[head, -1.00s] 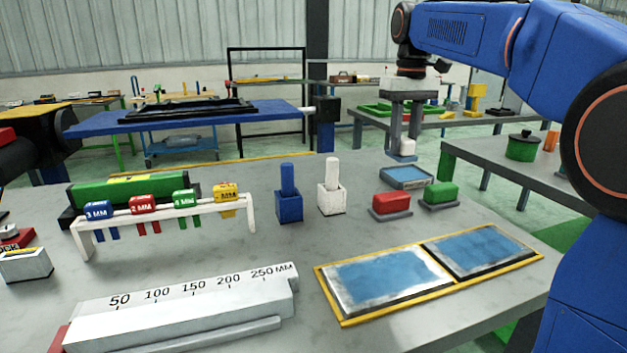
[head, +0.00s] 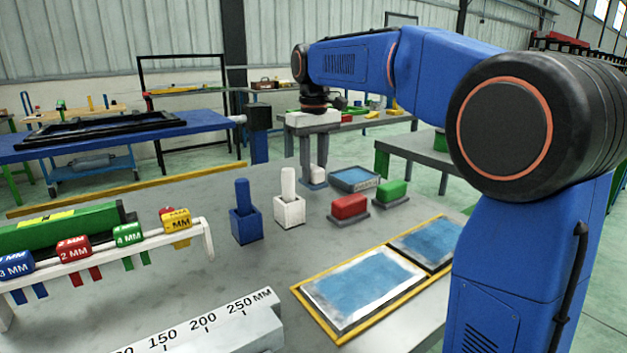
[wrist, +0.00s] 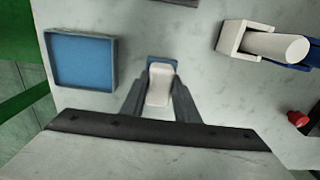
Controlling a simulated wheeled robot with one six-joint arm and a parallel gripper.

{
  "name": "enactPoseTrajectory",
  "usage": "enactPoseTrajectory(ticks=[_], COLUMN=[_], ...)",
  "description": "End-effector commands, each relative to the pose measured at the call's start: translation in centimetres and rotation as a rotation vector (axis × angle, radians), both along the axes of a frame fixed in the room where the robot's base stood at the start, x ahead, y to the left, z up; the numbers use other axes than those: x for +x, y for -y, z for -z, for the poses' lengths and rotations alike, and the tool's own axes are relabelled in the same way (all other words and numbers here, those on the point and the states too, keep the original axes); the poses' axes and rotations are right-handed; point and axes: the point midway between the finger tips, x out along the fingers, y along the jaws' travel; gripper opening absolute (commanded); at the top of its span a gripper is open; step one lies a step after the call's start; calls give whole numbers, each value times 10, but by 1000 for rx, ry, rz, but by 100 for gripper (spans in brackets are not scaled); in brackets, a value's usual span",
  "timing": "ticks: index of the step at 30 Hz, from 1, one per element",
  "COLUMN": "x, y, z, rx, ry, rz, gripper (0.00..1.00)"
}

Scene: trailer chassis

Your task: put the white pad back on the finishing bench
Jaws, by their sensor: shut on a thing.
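The white pad (wrist: 158,86) is a small white block. My gripper (wrist: 160,74) is shut on it, with one grey finger along each side. In the head view, the pad (head: 322,172) shows low between the fingers of my gripper (head: 314,180), over the far part of the grey finishing bench (head: 225,285). A small blue patch (wrist: 162,60) shows just past the pad in the wrist view. I cannot tell whether the pad touches the bench.
A blue-floored tray (head: 355,179) is right of my gripper, with a red block (head: 350,207) and a green block (head: 392,192) nearby. A white holder (head: 288,210) and a blue holder (head: 246,225) stand to the left. A yellow-edged panel (head: 362,285) lies nearer.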

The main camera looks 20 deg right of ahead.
Motion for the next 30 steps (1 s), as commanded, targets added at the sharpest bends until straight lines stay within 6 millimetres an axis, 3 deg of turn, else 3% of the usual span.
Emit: enactPoseTrajectory(ticks=[6, 17, 18, 20, 30], x=[0, 0, 0, 0, 0], y=[0, 0, 0, 0, 0], z=[27, 31, 31, 31, 28], rx=[0, 0, 0, 0, 0], ry=[-1, -1, -1, -1, 0], rz=[0, 0, 0, 0, 0], gripper=[7, 7, 35, 46, 46])
